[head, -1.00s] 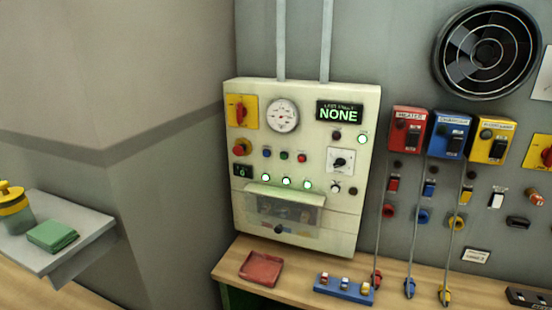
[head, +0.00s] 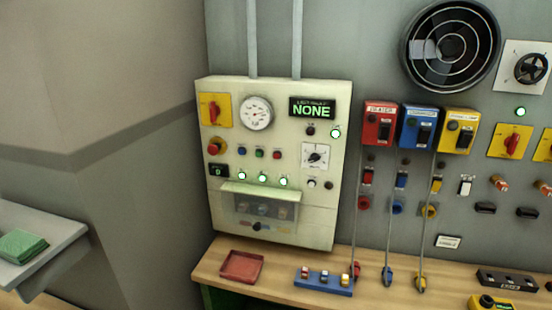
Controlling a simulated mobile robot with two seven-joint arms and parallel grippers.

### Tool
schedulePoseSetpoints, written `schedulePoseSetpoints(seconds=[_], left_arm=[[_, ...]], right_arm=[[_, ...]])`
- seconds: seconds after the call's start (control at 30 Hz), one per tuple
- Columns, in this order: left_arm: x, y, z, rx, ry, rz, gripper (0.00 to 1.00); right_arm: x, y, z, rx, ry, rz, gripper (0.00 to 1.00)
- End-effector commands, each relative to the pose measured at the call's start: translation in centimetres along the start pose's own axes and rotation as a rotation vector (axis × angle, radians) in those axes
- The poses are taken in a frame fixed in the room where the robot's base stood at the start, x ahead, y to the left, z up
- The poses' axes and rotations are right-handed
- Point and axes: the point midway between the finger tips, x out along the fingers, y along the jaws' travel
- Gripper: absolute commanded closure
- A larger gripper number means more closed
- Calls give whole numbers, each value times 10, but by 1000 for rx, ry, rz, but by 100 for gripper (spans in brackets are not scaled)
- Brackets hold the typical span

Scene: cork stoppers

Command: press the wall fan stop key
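The wall fan (head: 450,46) is a round black grille high on the grey wall at the upper right. A cream control panel (head: 275,95) hangs left of it, with small blue (head: 243,149), green (head: 259,153) and red (head: 277,155) buttons in a row. Their labels are too small to read, so I cannot tell which control is the fan stop key. A yellow box with a black button (head: 487,301) is partly cut off at the bottom right. Neither of my grippers is in view.
Red (head: 379,124), blue (head: 417,128) and yellow (head: 455,130) switch boxes hang beside the panel, with cords below. A wooden bench (head: 221,255) holds a red tray (head: 241,266) and a blue block (head: 323,281). A grey shelf (head: 62,240) stands left with green cloth.

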Motion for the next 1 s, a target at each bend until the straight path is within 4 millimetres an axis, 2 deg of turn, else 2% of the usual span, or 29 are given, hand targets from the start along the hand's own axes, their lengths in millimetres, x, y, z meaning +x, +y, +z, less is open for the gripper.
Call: schedulePoseSetpoints(seconds=[0.03,0.2,1.0], left_arm=[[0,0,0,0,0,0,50],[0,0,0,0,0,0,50],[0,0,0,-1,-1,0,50]], right_arm=[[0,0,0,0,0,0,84],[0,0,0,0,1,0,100],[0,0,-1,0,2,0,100]])
